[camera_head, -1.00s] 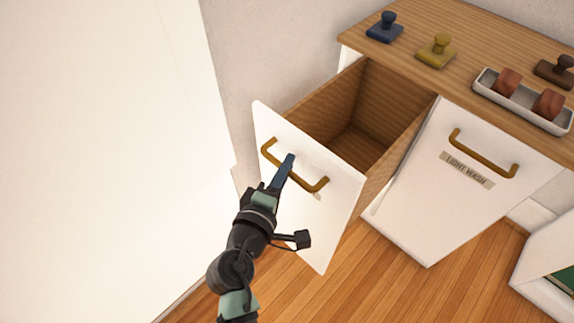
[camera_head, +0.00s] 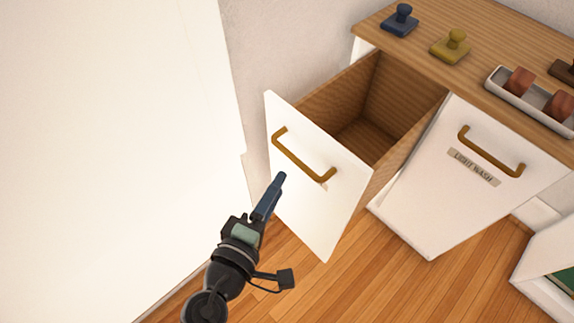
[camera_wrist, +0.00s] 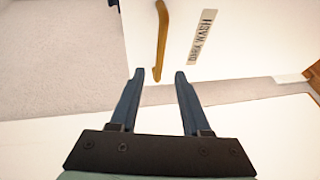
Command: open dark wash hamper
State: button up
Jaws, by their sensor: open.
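The dark wash hamper is a white-fronted wooden drawer, its front (camera_head: 318,190) standing pulled well out from the cabinet, with its empty-looking wooden inside (camera_head: 375,128) showing. Its brass handle (camera_head: 302,158) is on the front. In the wrist view the handle (camera_wrist: 161,40) hangs beyond my fingertips, beside the "DARK WASH" label (camera_wrist: 201,38). My gripper (camera_head: 278,184) is in front of the drawer, below and left of the handle and apart from it. In the wrist view my gripper (camera_wrist: 159,74) is open with nothing between its two blue fingers.
The light wash hamper front (camera_head: 465,165) is to the right, with its own handle. Blue (camera_head: 400,20) and yellow (camera_head: 450,46) stamp-like objects and a tray (camera_head: 530,102) stand on the wooden top. A white wall or panel (camera_head: 110,150) fills the left. Wooden floor lies below.

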jog(key=v, duration=0.3)
jog(key=shift+s+a, duration=0.15)
jog(key=shift+s, duration=0.1)
dwell(0.4)
